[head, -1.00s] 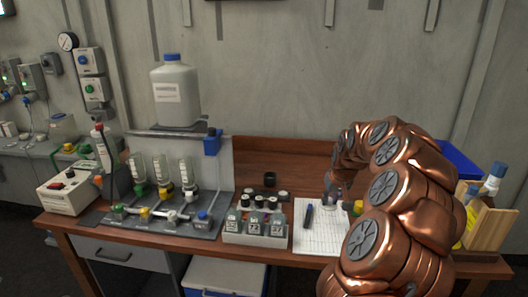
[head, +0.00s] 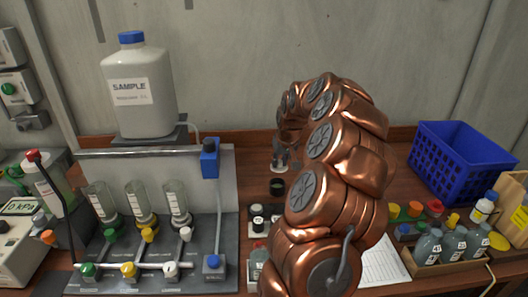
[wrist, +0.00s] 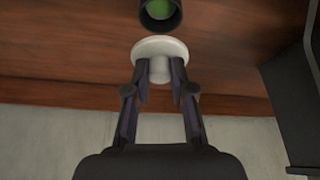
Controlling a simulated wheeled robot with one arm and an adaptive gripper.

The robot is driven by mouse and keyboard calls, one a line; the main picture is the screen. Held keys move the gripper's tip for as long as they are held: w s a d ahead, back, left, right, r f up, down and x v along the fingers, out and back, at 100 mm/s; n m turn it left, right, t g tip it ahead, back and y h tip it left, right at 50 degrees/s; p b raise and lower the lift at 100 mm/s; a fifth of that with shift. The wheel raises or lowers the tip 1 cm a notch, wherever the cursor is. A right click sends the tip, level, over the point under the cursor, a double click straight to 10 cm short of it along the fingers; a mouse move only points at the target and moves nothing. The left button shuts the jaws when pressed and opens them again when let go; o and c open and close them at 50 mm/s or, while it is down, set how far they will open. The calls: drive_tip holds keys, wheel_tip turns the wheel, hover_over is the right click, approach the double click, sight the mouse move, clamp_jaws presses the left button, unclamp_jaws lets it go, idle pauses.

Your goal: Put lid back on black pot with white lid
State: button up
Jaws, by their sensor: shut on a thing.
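My gripper (wrist: 160,82) is shut on the knob of a round white lid (wrist: 158,46) in the wrist view. An open black pot (wrist: 160,14) with green contents shows just beyond the lid at the top edge, partly cut off. In the head view my gripper (head: 281,156) holds the lid (head: 280,170) just behind the open black pot (head: 277,187) on the wooden bench. The lid looks apart from the pot; its exact height above the bench is hard to tell.
Lidded black pots (head: 257,211) stand in front of the open pot, partly hidden by my arm. The sample rig (head: 150,250) with bottles is at left. A blue basket (head: 460,160) and a bottle tray (head: 445,258) are at right. Paper (head: 385,262) lies between.

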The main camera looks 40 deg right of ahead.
drive_tip(key=shift+w, duration=0.4)
drive_tip(key=shift+s+f, duration=0.1)
drive_tip(key=shift+f, duration=2.2)
drive_tip(key=shift+f+b, duration=0.85)
drive_tip(key=shift+f, duration=0.05)
drive_tip(key=shift+b, duration=0.8)
drive_tip(key=shift+f+b, duration=0.2)
drive_tip(key=shift+b, duration=0.5)
idle(0.3)
idle(0.5)
drive_tip(key=o, duration=0.9)
drive_tip(key=shift+c, duration=0.2)
drive_tip(key=o, duration=0.5)
